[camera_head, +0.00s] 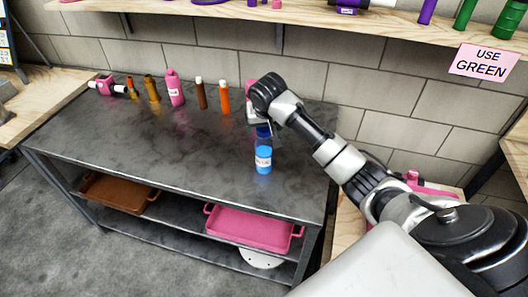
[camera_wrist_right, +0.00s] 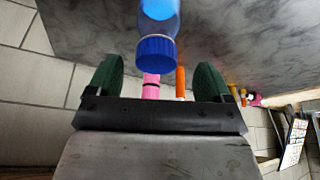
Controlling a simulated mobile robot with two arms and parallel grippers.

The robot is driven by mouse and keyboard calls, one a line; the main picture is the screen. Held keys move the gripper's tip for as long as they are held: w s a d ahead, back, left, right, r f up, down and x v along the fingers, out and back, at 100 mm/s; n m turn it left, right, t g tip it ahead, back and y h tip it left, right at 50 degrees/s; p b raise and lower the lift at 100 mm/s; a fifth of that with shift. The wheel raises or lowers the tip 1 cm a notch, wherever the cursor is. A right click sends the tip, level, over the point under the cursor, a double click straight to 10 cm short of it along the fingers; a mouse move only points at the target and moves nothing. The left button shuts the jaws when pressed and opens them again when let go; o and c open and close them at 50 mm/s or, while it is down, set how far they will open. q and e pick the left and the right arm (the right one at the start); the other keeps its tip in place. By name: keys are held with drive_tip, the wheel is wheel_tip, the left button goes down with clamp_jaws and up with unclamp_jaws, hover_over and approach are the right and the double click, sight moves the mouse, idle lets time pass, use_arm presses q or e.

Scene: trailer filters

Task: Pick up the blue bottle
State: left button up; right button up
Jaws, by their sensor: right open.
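The blue bottle (camera_head: 264,157) stands upright on the dark metal table, near its right front side, with a white label and a dark blue cap. In the right wrist view the bottle (camera_wrist_right: 156,47) shows its blue cap toward me, centred between the green fingers. My right gripper (camera_head: 262,122) is at the height of the cap; in the wrist view the gripper (camera_wrist_right: 158,78) is open with nothing held. A gap shows on each side of the cap. My left gripper is not in view.
Behind the bottle, an orange bottle (camera_head: 223,98), a brown bottle (camera_head: 200,93) and a pink bottle (camera_head: 175,87) stand along the table's back. The table top (camera_head: 130,140) is clear at the front. A brown tray (camera_head: 120,193) and a pink tray (camera_head: 253,229) lie below.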

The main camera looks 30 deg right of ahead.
sight(264, 129)
drive_tip(key=x, duration=0.3)
drive_tip(key=p+x, duration=0.1)
drive_tip(key=x, duration=0.1)
drive_tip(key=shift+w+d+f, duration=0.1)
drive_tip(key=shift+d+f, duration=0.15)
drive_tip(key=shift+f, duration=0.1)
drive_tip(key=shift+c, duration=0.2)
drive_tip(key=shift+r, duration=0.1)
drive_tip(key=c, duration=1.4)
